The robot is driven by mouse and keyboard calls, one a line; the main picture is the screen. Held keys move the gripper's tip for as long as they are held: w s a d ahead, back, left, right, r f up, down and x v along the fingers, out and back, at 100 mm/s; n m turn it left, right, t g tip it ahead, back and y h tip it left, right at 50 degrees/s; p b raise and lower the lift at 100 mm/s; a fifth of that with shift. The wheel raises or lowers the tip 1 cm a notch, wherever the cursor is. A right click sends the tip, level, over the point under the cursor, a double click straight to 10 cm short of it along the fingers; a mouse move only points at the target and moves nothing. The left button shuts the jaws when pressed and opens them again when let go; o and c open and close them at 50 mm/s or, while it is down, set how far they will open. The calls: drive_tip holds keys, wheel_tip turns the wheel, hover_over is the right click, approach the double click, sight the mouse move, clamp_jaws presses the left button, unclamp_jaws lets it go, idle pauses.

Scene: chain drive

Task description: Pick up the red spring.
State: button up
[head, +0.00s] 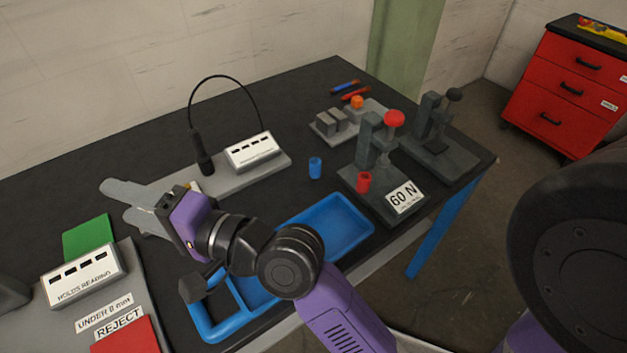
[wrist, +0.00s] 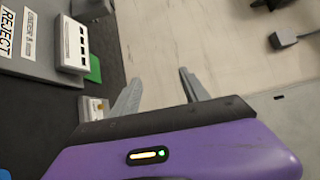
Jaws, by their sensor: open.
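The red spring (head: 363,182) looks like a small red cylinder. It stands upright on the base of the press (head: 374,150) marked 60 N, in the right half of the head view. My gripper (head: 113,202) is far to the left of it, above the back left part of the bench. Its two grey fingers are apart with nothing between them, and they also show apart in the wrist view (wrist: 160,79). The red spring does not show in the wrist view.
A blue cylinder (head: 315,167) stands left of the press. The blue tray (head: 352,244) lies in front, partly hidden by my arm. A second dark press (head: 436,142) stands to the right. A device with a cable (head: 254,150) stands behind my gripper. The red REJECT area (head: 127,337) is front left.

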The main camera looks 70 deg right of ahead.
drive_tip(key=w+d+r+y, duration=0.2)
drive_tip(key=w+r+y, duration=0.2)
drive_tip(key=r, duration=0.1)
drive_tip(key=m+g+h+b, duration=0.4)
drive_tip(key=m+g+h, duration=0.35)
drive_tip(key=g, duration=1.15)
hover_over(365, 176)
drive_tip(key=a, duration=0.1)
drive_tip(key=f, duration=1.5)
drive_tip(key=shift+w+a, duration=0.15)
drive_tip(key=shift+w, duration=0.05)
drive_tip(key=f, duration=0.2)
drive_tip(key=d+f, duration=0.1)
drive_tip(key=f, duration=0.4)
drive_tip(key=shift+s+d+f, duration=0.15)
drive_tip(key=shift+s+f, duration=0.05)
drive_tip(key=shift+s, duration=0.05)
clamp_jaws()
